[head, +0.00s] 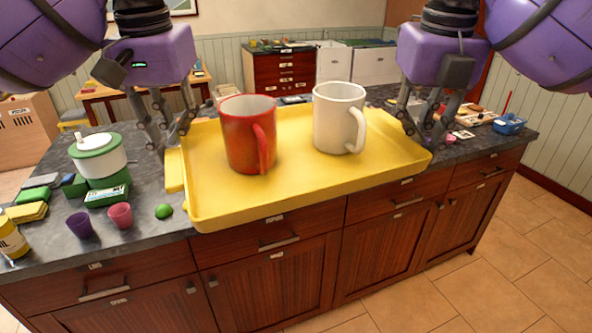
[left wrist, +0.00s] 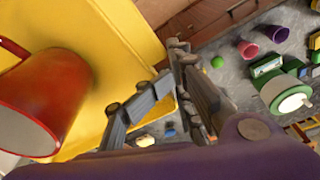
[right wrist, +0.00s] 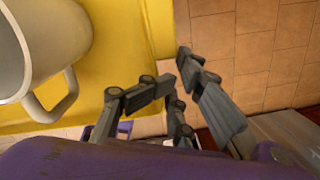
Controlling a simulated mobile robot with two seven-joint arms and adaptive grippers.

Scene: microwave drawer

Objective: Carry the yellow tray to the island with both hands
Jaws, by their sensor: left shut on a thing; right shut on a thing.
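The yellow tray (head: 300,180) is held level between my two grippers, over the near part of the island (head: 250,225). A red mug (head: 249,135) stands upright on its left half and a white mug (head: 338,118) stands upright right of the middle. My left gripper (head: 172,142) is shut on the tray's left edge; the left wrist view shows the fingers (left wrist: 172,68) at that rim. My right gripper (head: 424,138) is shut on the right edge, also seen in the right wrist view (right wrist: 178,80). I cannot tell whether the tray touches the countertop.
Left on the counter are a white-green pot (head: 98,155), a purple cup (head: 79,225), a pink cup (head: 121,215) and a green ball (head: 163,211). A blue container (head: 509,124) and small items lie at the right end. Tiled floor (head: 510,250) is open at right.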

